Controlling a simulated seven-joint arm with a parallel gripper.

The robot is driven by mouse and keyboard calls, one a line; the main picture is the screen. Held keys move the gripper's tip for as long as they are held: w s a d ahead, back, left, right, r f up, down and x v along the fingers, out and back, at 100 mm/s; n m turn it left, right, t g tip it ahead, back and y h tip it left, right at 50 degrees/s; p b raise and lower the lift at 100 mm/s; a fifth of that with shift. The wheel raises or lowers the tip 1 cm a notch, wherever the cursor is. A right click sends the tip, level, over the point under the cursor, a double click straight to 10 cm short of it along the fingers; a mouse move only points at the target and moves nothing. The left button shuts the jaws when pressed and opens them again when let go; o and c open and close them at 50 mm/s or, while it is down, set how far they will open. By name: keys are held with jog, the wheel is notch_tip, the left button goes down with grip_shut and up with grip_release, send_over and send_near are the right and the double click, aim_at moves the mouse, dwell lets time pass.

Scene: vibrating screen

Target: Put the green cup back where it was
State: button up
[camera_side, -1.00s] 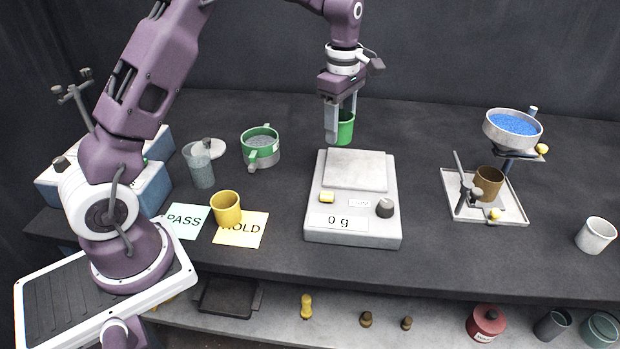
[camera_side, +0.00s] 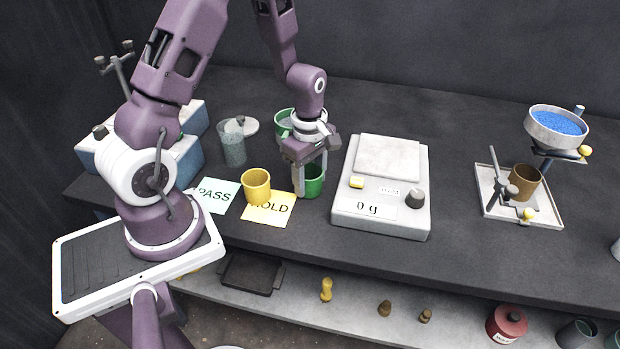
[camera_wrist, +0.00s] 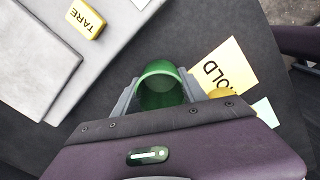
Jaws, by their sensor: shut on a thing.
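The green cup (camera_side: 314,181) is between the fingers of my gripper (camera_side: 309,180), which is shut on it. It is upright, low at the bench, just left of the white scale; I cannot tell whether its base touches the bench. In the wrist view the green cup (camera_wrist: 161,88) shows its open mouth between the two fingers of my gripper (camera_wrist: 160,95), and it looks empty. The HOLD card (camera_side: 268,208) lies just left of the cup.
The scale (camera_side: 381,196) reads 0 g and its pan is bare. A yellow cup (camera_side: 256,186) stands on the HOLD card's left part, beside the PASS card (camera_side: 214,195). A green sieve (camera_side: 284,122) is behind my gripper. A brown cup (camera_side: 525,180) stands at the right.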

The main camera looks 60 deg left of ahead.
jog(key=o, duration=1.4)
jog(key=shift+f, duration=0.1)
jog(key=shift+o, duration=0.2)
jog(key=s+d+r+m+t, duration=0.1)
jog(key=s+d+r+m, duration=0.15)
jog(key=r, duration=0.45)
jog(key=s+d+r+m, duration=0.1)
jog(key=r+m, duration=0.2)
jog(key=r, duration=0.4)
jog(key=s+d+r+m+t, duration=0.1)
jog(key=d+r+m, duration=0.15)
jog(key=r, duration=0.45)
jog(key=s+d+r+m+t, duration=0.1)
jog(key=s+d+r+m, duration=0.1)
jog(key=s+m, duration=0.4)
jog(key=s+d+r+m+t, duration=0.2)
jog(key=s+r+m, duration=0.1)
jog(key=s+m, duration=0.2)
jog(key=shift+s+d+m, duration=0.3)
jog(key=shift+s+m, duration=0.1)
jog(key=shift+m, duration=0.6)
